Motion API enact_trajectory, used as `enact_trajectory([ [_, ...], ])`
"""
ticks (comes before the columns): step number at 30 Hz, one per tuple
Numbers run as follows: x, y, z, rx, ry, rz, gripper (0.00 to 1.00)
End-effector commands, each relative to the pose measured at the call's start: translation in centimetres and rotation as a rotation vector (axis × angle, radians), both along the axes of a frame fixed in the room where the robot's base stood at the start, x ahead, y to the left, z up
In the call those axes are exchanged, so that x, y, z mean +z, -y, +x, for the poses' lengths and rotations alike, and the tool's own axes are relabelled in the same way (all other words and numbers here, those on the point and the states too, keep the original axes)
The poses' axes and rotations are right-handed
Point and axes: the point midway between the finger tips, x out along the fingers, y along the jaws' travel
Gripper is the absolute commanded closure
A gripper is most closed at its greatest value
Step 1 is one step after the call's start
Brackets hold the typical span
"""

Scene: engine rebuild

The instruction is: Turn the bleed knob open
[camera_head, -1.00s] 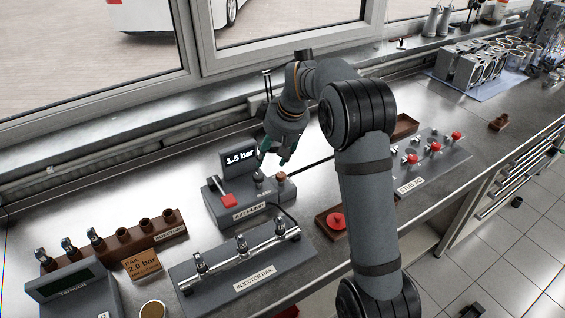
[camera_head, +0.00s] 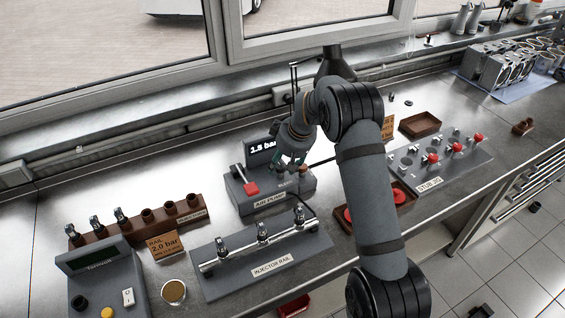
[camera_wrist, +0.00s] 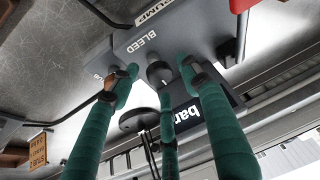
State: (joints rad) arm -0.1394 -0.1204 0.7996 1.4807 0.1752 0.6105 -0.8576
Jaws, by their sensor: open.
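The air pump (camera_head: 272,203) is a grey box with a red lever (camera_head: 251,188) and a display (camera_head: 262,149) reading 1.5 bar. In the wrist view, the grey round bleed knob (camera_wrist: 158,73) stands beside the BLEED lettering. My gripper (camera_head: 291,168) is over the right part of the pump top, pointing down. In the wrist view, its green fingers (camera_wrist: 160,85) are spread open around the knob, with visible gaps; I cannot tell whether any finger touches it. In the head view the fingers largely hide the knob.
The injector rail (camera_head: 235,275) lies in front of the pump. A stub jig (camera_head: 445,172) with red knobs and a brown tray (camera_head: 420,125) are to the right.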

Motion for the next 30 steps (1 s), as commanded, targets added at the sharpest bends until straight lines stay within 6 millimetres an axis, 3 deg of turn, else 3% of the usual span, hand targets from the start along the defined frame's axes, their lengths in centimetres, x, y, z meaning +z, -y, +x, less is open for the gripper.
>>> enact_trajectory([
  [2, 0.01, -0.02, -0.01, 0.0, 0.0, 0.0, 0.54],
  [24, 0.13, -0.14, 0.02, 0.002, 0.002, 0.001, 0.97],
  [30, 0.13, -0.23, 0.02, -0.012, 0.004, 0.002, 0.97],
])
